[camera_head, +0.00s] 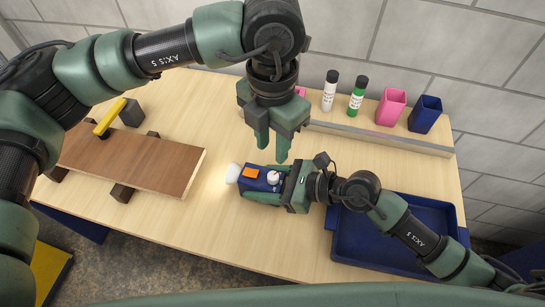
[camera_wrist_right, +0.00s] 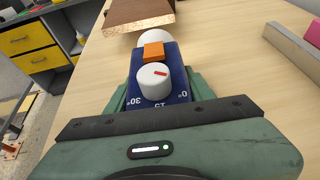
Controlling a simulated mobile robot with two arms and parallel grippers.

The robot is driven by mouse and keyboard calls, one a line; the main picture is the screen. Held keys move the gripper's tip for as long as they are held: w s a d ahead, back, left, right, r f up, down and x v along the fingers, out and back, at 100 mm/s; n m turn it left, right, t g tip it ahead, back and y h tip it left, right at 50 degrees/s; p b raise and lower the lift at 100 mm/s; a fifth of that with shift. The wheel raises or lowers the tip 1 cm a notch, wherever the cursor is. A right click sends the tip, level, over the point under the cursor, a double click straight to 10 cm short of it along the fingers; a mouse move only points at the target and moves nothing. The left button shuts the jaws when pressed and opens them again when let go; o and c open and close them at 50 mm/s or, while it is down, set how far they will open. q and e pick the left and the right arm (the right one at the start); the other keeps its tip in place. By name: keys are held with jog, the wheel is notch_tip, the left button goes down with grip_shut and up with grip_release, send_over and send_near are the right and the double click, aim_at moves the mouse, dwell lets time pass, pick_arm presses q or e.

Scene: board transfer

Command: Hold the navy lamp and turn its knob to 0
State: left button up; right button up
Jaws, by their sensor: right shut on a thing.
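The navy lamp (camera_head: 262,185) lies on the table with its white bulb (camera_head: 233,173) to the left and a pale glow beside it. An orange block (camera_head: 250,171) and a white knob (camera_head: 273,178) sit on its top. My right gripper (camera_head: 290,187) is shut on the lamp's right end. In the right wrist view the knob (camera_wrist_right: 154,82) has a short red mark on its right half, pointing roughly rightward. Marks 30, 15 and 0 are printed on the navy face (camera_wrist_right: 178,80), with 0 on the right. My left gripper (camera_head: 272,149) is open and empty above the lamp, pointing down.
A blue tray (camera_head: 345,255) stands at the right. A brown board (camera_head: 165,165) rests on dark blocks at the left, near a yellow-handled clamp (camera_head: 109,118). The table's front middle is clear.

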pick_arm(q)
notch_tip(320, 180, up, 2)
jog(key=shift+r, duration=0.2)
pick_arm(e)
jog(key=o, duration=1.7)
